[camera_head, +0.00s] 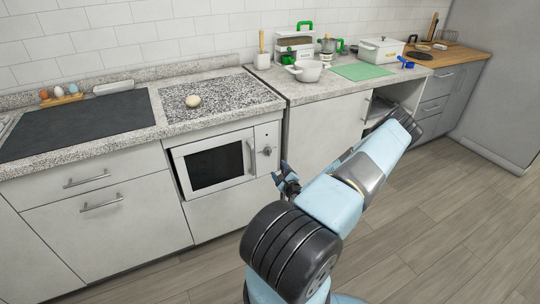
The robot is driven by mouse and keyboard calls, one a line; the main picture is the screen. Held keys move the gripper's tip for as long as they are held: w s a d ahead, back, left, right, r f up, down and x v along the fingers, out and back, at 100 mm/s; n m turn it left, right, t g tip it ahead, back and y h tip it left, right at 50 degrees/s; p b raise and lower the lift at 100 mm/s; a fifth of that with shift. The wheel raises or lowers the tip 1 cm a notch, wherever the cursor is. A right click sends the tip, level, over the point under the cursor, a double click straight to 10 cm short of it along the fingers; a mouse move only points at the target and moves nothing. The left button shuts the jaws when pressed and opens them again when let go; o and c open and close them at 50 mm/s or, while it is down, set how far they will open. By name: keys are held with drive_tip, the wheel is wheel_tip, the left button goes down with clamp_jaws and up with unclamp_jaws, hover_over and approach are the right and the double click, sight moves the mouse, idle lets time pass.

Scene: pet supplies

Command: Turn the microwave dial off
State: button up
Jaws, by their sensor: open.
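The white microwave (213,164) with a dark door window is built into the cabinet under the speckled counter. Its dial (267,151) is a small round grey knob on the panel to the right of the window. The dial's exact angle is too small to read. My gripper (281,173) is open, a little below and to the right of the dial in the picture. It appears apart from the dial, though the depth between them is hard to tell. My pale blue arm comes in from the lower right.
Above the microwave, a round pale item (193,101) sits on the counter. A dark cooktop (75,125) lies at left. A white bowl (306,71), a green mat (361,72) and a white pot (382,50) stand on the right counter. The wooden floor in front is clear.

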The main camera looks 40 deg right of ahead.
sight(269, 153)
drive_tip(key=x, duration=1.3)
drive_tip(key=shift+w+d, duration=0.2)
drive_tip(key=shift+d, duration=0.05)
drive_tip(key=shift+c, duration=0.5)
drive_tip(key=c, duration=0.9)
drive_tip(key=shift+d, duration=0.25)
drive_tip(key=shift+c, duration=0.3)
drive_tip(key=shift+a, duration=0.2)
